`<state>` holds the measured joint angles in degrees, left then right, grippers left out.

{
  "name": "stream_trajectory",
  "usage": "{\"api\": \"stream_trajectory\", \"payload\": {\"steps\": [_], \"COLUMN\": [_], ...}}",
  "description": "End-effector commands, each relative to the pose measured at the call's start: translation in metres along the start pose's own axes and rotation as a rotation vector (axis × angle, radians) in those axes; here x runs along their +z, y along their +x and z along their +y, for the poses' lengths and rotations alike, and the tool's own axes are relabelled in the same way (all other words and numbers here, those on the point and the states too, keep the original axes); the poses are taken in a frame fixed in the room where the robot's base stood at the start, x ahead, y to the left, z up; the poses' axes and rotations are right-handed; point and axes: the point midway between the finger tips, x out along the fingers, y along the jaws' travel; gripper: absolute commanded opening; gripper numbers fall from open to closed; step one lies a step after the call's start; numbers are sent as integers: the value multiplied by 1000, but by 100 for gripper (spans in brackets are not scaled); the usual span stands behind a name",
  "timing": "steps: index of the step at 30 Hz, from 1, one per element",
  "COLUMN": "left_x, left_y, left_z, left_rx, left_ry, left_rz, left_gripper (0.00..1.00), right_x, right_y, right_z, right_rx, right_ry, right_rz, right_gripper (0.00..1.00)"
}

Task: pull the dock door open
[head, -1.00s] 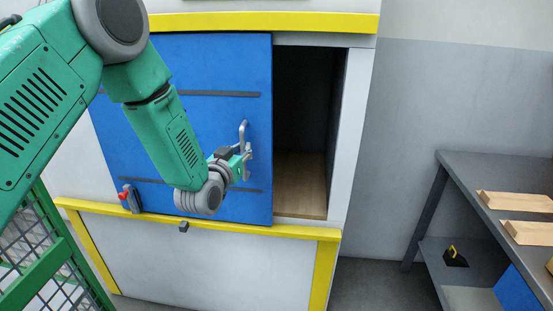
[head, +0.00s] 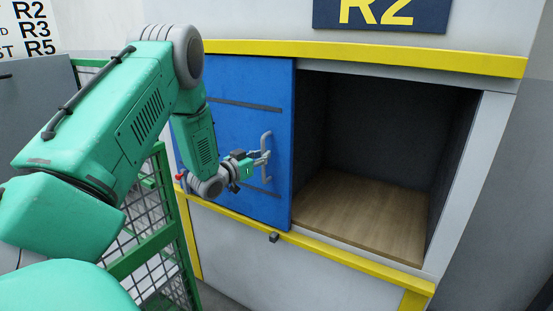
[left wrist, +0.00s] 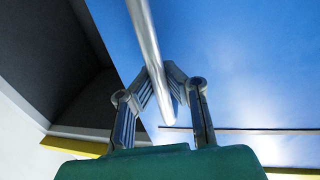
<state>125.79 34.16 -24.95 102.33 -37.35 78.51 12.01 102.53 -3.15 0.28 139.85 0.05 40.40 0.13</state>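The blue dock door (head: 225,120) stands partly open in the head view, covering the left part of the bay. A wide gap to its right shows the bay's dark inside (head: 385,125) and wooden floor (head: 360,215). The grey bar handle (head: 266,158) is near the door's right edge. My left gripper (head: 262,157) is at the handle. In the left wrist view the handle bar (left wrist: 147,45) runs between its two fingers (left wrist: 157,83), which are closed in on it. My right gripper is not in view.
Yellow rails run above (head: 370,57) and below (head: 340,262) the bay. A small dark block (head: 274,237) sits on the lower rail. A green mesh fence (head: 150,225) stands close by my left arm. An R2 sign (head: 380,14) hangs above.

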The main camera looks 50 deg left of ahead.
Motion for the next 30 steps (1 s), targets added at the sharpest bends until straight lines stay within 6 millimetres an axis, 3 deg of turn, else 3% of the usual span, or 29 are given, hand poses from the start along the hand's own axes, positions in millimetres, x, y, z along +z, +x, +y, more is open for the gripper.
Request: {"api": "stream_trajectory", "payload": {"steps": [14,15,17,26,30], "left_x": [6,6,5,3,3], "left_y": [-4,-4,-4,-2,-12], "left_z": [-11,-11,-11,-8,-9], "left_rx": [-3,-3,-3,-1,-2], "left_ry": [-4,-4,-4,-1,-1], "left_rz": [-10,-10,-9,-5,-7], "left_gripper": [0,14,32,32,32], "right_x": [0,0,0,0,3], "right_y": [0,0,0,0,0], "right_z": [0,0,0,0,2], "right_rx": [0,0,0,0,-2], "right_ry": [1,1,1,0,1], "right_rz": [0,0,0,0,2], "right_gripper": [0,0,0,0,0]}}
